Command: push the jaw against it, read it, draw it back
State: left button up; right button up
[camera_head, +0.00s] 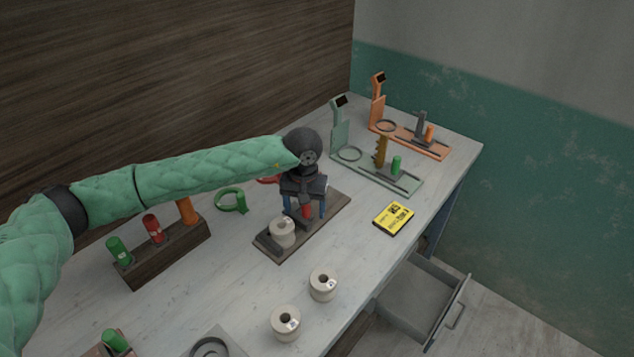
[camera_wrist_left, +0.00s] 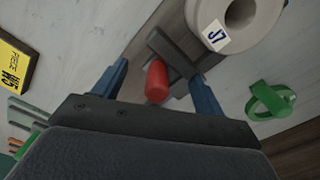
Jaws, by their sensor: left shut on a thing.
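A dark fixture base (camera_head: 268,242) lies mid-table, with a white roll (camera_head: 282,233) standing on its near end. In the left wrist view the roll (camera_wrist_left: 245,18) bears a "J7" label. A grey jaw (camera_wrist_left: 168,45) with a red knob (camera_wrist_left: 157,82) sits beside the roll; I cannot tell whether jaw and roll touch. Any display on this fixture is hidden behind my gripper and arm. My right gripper is not in view.
Green (camera_head: 410,188) and orange (camera_head: 440,153) gauge stations stand at the back right. A yellow card (camera_head: 393,218) lies to the right. Two loose rolls (camera_head: 323,285) (camera_head: 285,323) stand in front. A rack (camera_head: 165,257) is at left. A drawer (camera_head: 425,300) hangs open.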

pick_arm(q)
jog(key=shift+d+f+b, duration=0.15)
jog(key=shift+d+b, duration=0.4)
jog(key=shift+d, duration=0.05)
dwell(0.5)
jog(key=o, duration=0.6)
jog(key=shift+o, duration=1.4)
jog(key=shift+d, duration=0.15)
jog(key=shift+w+a+r, duration=0.2)
jog(key=shift+a, duration=0.05)
jog(key=shift+a+r+b, duration=0.1)
jog(key=shift+r+b, duration=0.3)
jog(key=shift+r, duration=3.1)
